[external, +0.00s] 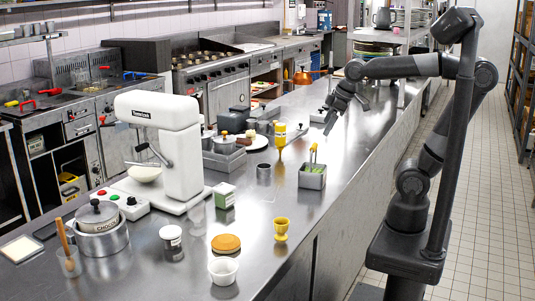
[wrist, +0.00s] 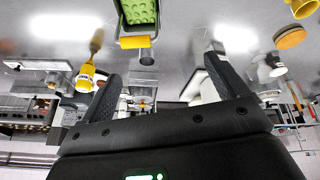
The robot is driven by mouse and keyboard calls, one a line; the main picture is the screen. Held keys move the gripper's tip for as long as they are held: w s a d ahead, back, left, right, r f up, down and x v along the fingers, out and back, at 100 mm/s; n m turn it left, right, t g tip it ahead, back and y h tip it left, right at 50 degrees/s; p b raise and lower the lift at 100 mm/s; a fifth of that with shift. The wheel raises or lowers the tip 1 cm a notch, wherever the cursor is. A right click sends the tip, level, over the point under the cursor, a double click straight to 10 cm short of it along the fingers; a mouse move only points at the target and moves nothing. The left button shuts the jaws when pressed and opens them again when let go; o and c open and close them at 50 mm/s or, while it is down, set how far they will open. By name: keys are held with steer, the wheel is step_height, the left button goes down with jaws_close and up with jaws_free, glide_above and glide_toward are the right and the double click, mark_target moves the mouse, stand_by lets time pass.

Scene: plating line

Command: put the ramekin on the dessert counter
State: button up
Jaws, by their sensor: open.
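The ramekin (external: 223,271) is a small white fluted cup standing upright near the front edge of the long steel counter (external: 330,196) in the external view. I cannot make it out in the wrist view. My gripper (external: 350,113) is above the far part of that counter, well away from the ramekin. Its two fingers also show spread apart in the wrist view (wrist: 162,68), with nothing between them. No label shows which surface is the dessert counter.
Near the ramekin stand a yellow egg cup (external: 281,229), an orange-brown disc (external: 226,243) and a lidded jar (external: 171,238). A white mixer (external: 170,150) stands behind. A steel bin with green contents (external: 312,178) and a yellow bottle (external: 280,136) lie between gripper and ramekin.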

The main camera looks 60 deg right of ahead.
steer(key=s+d+f+m, duration=0.4)
steer(key=s+d+f, duration=0.1)
steer(key=s, duration=0.2)
steer(key=shift+t+h, duration=0.3)
steer(key=shift+t, duration=0.1)
